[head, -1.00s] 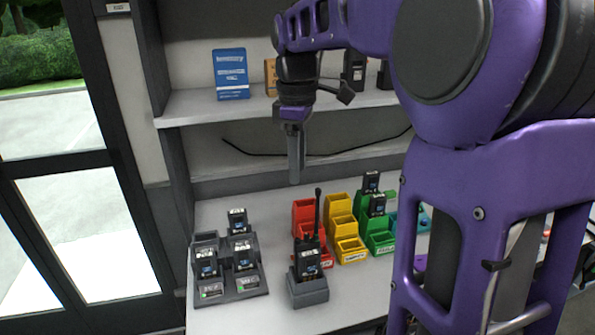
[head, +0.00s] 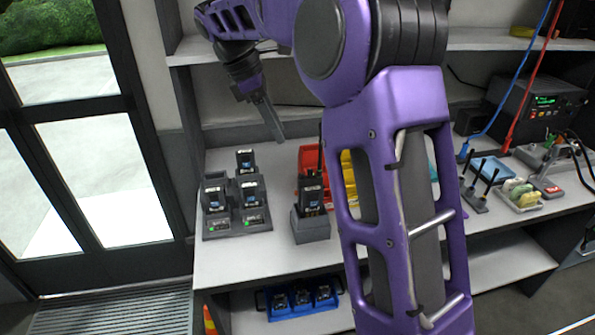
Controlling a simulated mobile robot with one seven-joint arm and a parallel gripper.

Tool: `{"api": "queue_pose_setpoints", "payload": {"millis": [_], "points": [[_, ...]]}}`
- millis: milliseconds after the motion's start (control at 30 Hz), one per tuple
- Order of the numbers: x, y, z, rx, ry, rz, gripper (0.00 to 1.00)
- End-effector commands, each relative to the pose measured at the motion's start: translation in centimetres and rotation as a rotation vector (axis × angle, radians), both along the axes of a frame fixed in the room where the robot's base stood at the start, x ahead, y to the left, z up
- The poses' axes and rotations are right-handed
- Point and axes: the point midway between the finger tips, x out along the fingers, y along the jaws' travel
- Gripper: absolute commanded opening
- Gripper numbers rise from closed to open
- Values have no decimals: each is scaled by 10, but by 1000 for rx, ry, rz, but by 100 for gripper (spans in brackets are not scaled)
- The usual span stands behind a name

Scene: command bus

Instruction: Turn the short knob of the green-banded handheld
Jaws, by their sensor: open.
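A dark handheld (head: 312,193) with a thin upright antenna stands in a grey holder (head: 311,229) on the counter. Its label faces me. I cannot make out a green band or the short knob on it at this size. My gripper (head: 279,136) hangs from my purple arm, up and to the left of the handheld in the picture and apart from it. The fingers point down and slightly right. They show nearly edge-on, open, with nothing seen between them.
A dark charger rack (head: 237,230) with several packs stands left of the handheld. A red bin (head: 309,157) is behind it, and yellow bins (head: 349,178) are partly hidden by my arm. At right are a blue tray (head: 494,167) and a bench unit (head: 540,105) with cables.

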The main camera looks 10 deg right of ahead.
Motion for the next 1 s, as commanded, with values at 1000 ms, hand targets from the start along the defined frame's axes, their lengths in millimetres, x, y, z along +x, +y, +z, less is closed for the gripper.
{"api": "queue_pose_setpoints", "payload": {"millis": [1000], "points": [[-6,-45,-108,1,0,0,44]]}}
